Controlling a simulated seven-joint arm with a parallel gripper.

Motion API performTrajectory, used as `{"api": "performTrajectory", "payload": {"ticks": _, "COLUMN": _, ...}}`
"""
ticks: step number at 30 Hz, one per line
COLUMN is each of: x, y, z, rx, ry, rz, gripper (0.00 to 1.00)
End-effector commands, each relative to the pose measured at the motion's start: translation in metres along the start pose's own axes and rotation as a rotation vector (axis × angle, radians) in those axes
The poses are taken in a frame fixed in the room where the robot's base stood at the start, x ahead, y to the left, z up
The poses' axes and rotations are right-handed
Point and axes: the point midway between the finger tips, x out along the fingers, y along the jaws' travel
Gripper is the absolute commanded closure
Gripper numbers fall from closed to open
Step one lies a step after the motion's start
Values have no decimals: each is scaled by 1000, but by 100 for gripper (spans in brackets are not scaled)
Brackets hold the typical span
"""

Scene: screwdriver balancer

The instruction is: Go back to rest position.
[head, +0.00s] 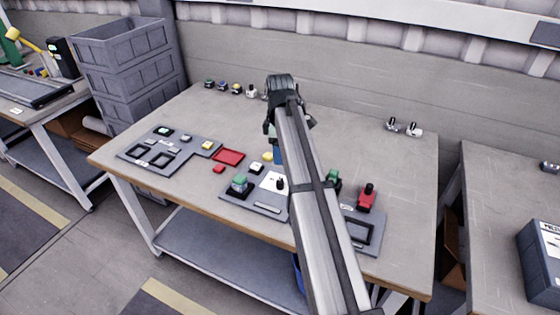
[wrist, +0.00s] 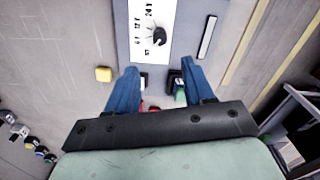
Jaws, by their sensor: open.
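My gripper (wrist: 154,72) is open, with its two blue fingers apart and nothing held between them. In the head view the gripper (head: 277,153) is over the middle of the workbench (head: 400,185), mostly hidden by my arm. In the wrist view a grey panel with a white dial plate (wrist: 150,22) and a black knob lies beyond the fingertips. Small black, white and green parts show near and behind the fingers, partly hidden. I cannot tell the gripper's exact height above the bench.
A left grey panel (head: 140,155), a red tray (head: 229,157) and a red-and-black part (head: 367,197) lie on the bench. Several small parts stand along the back edge. Stacked grey crates (head: 125,65) stand at the left. The bench's back right is mostly clear.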

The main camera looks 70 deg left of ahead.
Motion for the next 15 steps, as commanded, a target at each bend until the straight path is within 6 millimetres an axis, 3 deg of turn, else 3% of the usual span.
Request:
{"api": "performTrajectory", "payload": {"ticks": 6, "x": -12, "y": 0, "z": 0, "rx": 0, "ry": 0, "rz": 1, "gripper": 48}}
{"api": "performTrajectory", "payload": {"ticks": 15, "x": -13, "y": 0, "z": 0, "rx": 0, "ry": 0, "rz": 0, "gripper": 48}}
